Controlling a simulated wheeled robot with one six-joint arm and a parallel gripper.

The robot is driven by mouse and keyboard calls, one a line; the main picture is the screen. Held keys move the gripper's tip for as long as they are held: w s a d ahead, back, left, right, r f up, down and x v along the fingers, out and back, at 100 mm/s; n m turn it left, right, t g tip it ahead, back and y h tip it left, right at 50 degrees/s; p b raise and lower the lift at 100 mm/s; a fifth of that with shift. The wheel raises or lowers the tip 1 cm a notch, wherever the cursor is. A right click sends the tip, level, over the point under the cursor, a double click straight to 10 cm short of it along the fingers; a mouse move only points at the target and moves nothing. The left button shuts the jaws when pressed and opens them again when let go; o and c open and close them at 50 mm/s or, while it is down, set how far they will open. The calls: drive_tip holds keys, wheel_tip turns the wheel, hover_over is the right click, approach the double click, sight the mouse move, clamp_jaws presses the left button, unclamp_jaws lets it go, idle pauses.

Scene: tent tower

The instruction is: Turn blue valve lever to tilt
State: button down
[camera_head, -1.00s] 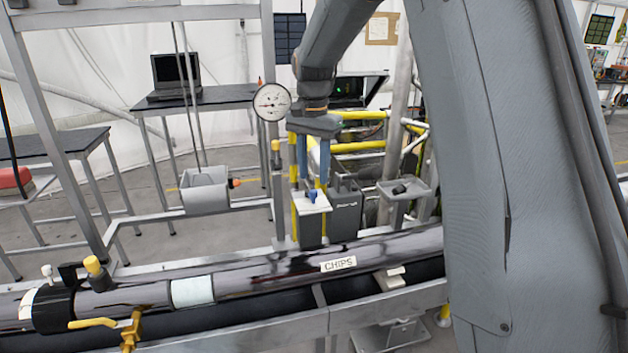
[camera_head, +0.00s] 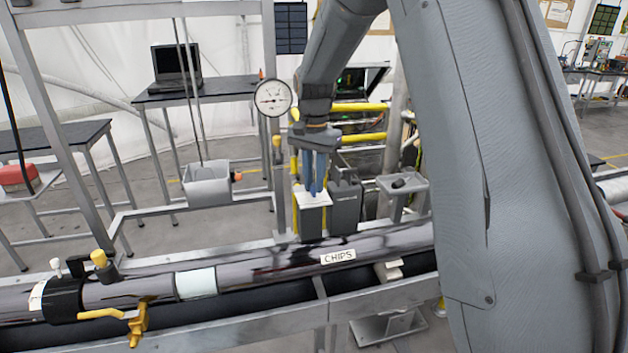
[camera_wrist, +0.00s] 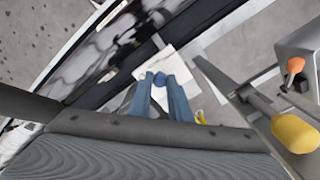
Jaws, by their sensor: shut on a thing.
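The blue valve lever (camera_wrist: 160,79) sits on a white-topped grey box beside the long pipe. In the wrist view its round blue end shows between the tips of my gripper (camera_wrist: 161,84). My gripper (camera_head: 313,188) has blue fingers pointing down, closed on the lever just above the white top (camera_head: 312,201). In the head view the fingers hide most of the lever, so its angle cannot be told.
The pipe with a CHIPS label (camera_head: 338,257) runs along the front. A pressure gauge (camera_head: 273,98) on a post stands left of my gripper. A dark grey box (camera_head: 345,207) stands close on the right. A grey bin (camera_head: 207,184) hangs farther left.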

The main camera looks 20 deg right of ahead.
drive_tip(key=shift+d, duration=0.15)
drive_tip(key=n, duration=0.1)
drive_tip(key=d+n, duration=0.1)
drive_tip(key=n, duration=0.1)
drive_tip(key=d+n, duration=0.1)
drive_tip(key=n, duration=0.1)
drive_tip(key=shift+w+d+b, duration=0.1)
drive_tip(key=shift+w+b, duration=0.25)
drive_tip(key=shift+w+d+r+n, duration=0.1)
drive_tip(key=shift+w+d+n, duration=0.2)
drive_tip(key=shift+n, duration=0.7)
drive_tip(key=shift+w+d+n, duration=0.2)
drive_tip(key=shift+d+n, duration=0.1)
drive_tip(key=shift+n, duration=0.7)
drive_tip(key=c, duration=1.6)
unclamp_jaws()
drive_tip(key=shift+c, duration=0.2)
wheel_tip(320, 180, up, 8)
drive_tip(key=b, duration=0.3)
